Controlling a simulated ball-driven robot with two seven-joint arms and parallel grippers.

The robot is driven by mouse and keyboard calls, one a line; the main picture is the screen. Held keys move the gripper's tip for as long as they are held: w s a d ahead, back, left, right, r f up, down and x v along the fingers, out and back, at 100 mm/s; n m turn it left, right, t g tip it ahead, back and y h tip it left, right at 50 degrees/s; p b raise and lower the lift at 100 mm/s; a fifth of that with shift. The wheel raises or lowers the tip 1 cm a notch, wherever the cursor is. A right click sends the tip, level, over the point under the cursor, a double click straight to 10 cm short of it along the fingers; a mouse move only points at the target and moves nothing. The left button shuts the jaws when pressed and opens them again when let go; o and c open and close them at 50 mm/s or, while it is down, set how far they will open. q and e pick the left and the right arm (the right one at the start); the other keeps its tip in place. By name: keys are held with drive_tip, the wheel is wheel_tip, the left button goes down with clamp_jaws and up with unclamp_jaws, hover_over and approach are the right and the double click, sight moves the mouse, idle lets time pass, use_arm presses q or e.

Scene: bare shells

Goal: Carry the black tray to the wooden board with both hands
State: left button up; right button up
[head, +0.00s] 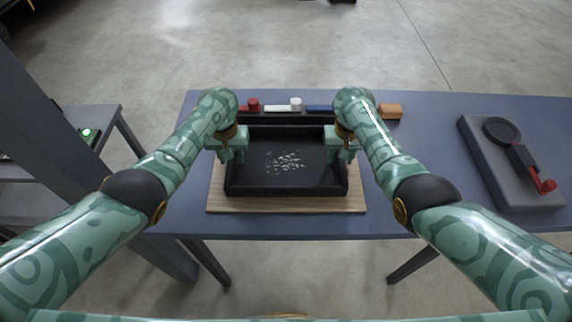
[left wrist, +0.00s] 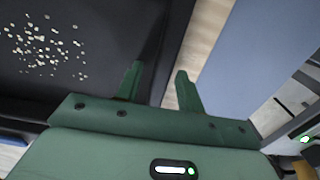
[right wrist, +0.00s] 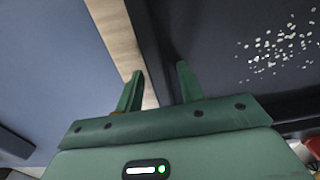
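The black tray (head: 286,190), with pale flecks scattered on its floor, sits flat over the wooden board (head: 286,205); board shows along its front and sides. My left gripper (head: 231,157) is at the tray's left wall and my right gripper (head: 343,156) at its right wall. In the left wrist view the fingers (left wrist: 160,88) stand apart, with the tray wall and a strip of board between them. In the right wrist view the fingers (right wrist: 160,82) also stand apart on either side of the wall, with board showing between. Both grippers look open.
Behind the tray are a red piece (head: 253,104), a white piece (head: 295,103), a blue bar (head: 319,108) and an orange block (head: 390,111). A dark grey device with a red handle (head: 543,186) lies at the right. The blue table (head: 420,150) is clear between it and the board.

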use_arm(q)
drive_tip(key=shift+w+r, duration=0.1)
drive_tip(key=shift+r, duration=0.05)
use_arm(e)
drive_tip(key=shift+r, duration=0.35)
use_arm(q)
wheel_tip(320, 180, up, 12)
use_arm(e)
wheel_tip(320, 180, up, 11)
drive_tip(key=shift+r, duration=0.15)
use_arm(q)
drive_tip(key=shift+f, duration=0.2)
idle(0.4)
